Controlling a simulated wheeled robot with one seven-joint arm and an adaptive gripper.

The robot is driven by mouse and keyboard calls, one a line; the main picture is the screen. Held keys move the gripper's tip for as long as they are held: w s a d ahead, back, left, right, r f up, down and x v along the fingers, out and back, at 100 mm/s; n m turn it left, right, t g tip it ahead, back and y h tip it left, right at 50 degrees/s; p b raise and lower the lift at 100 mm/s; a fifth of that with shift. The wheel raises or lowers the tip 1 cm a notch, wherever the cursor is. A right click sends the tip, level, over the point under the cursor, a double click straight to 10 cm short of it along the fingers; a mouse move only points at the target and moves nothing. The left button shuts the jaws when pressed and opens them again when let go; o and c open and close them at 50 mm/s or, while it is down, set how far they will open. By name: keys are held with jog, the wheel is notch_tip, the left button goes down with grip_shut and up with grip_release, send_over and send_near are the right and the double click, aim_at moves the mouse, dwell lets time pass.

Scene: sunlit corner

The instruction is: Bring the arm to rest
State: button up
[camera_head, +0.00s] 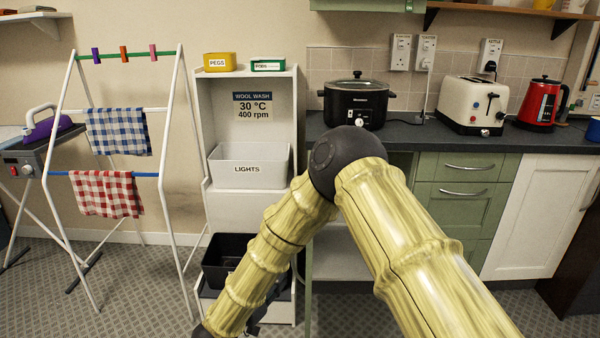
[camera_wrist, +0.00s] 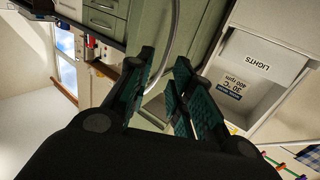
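My arm shows large in the head view, bent at a dark elbow joint, with yellow bamboo-like links. One link runs down and left to a dark wrist at the bottom edge, in front of the shelf unit. My gripper (camera_wrist: 165,57) shows in the wrist view with its two dark green-padded fingers apart and nothing between them. In the head view the gripper is mostly hidden behind my arm and by the picture's edge. I cannot tell whether it touches the shelf unit.
A white shelf unit (camera_head: 220,110) holds a bin marked LIGHTS (camera_head: 235,173) and a black crate (camera_head: 222,251). A drying rack (camera_head: 173,140) stands left. A worktop (camera_head: 440,138) on the right bears a slow cooker (camera_head: 340,103), toaster (camera_head: 464,99) and red kettle (camera_head: 540,102).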

jog(key=d+f+n+y, duration=0.35)
jog(key=d+f, duration=0.35)
jog(key=f, duration=0.3)
jog(key=s+d+f+n+g+y, duration=0.2)
jog(key=s+d+f+g+y, duration=0.5)
jog(key=s+d+f, duration=1.05)
jog(key=s+d+f+g+h, duration=0.1)
jog(key=s+d+g, duration=0.3)
jog(key=s, duration=0.7)
jog(key=s+d+f+g, duration=0.1)
jog(key=s+d+g, duration=0.3)
jog(key=s, duration=0.8)
notch_tip(320, 180, up, 16)
jog(key=p, duration=1.6)
jog(key=shift+w+a+r, duration=0.2)
jog(key=shift+w+a, duration=0.05)
jog(key=shift+w, duration=0.05)
